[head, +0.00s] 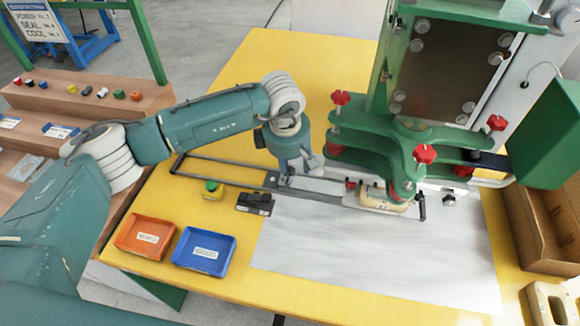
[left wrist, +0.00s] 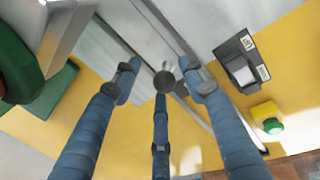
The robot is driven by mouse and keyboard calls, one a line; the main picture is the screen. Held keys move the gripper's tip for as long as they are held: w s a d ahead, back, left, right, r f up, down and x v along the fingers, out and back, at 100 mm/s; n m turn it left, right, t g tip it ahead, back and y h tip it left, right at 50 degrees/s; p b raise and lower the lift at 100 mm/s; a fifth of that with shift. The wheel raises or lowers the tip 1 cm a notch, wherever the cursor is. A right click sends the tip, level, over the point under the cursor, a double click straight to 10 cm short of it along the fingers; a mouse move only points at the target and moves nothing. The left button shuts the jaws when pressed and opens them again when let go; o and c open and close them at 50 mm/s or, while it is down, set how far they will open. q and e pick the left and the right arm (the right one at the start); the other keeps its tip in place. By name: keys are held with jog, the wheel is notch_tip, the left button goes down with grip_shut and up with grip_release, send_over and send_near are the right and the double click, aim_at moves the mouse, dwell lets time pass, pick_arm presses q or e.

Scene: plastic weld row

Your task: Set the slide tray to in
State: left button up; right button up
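The slide tray (head: 325,197) is a flat grey plate on dark rails, running under the green press. A pale part in a holder (head: 385,201) sits on its right portion, under the press head. The rails extend bare to the left of the tray. My left gripper (head: 290,176) is just above the tray's left end. In the left wrist view its three blue fingers (left wrist: 163,88) are spread apart, with a small round grey knob (left wrist: 164,81) between their tips. Whether a finger touches the knob is unclear. My right gripper is out of view.
The green press (head: 415,150) with red knobs stands over the tray. A black block (head: 255,203), a green-capped yellow button (head: 213,189), an orange tray (head: 145,237) and a blue tray (head: 204,251) lie in front. A white sheet (head: 370,250) covers the front table.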

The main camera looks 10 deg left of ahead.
pick_arm(q)
jog(key=shift+a, duration=0.1)
jog(key=shift+r, duration=0.25)
notch_tip(320, 180, up, 11)
jog(key=s, duration=0.2)
jog(key=shift+s+a+r, duration=0.15)
jog(key=shift+a, duration=0.1)
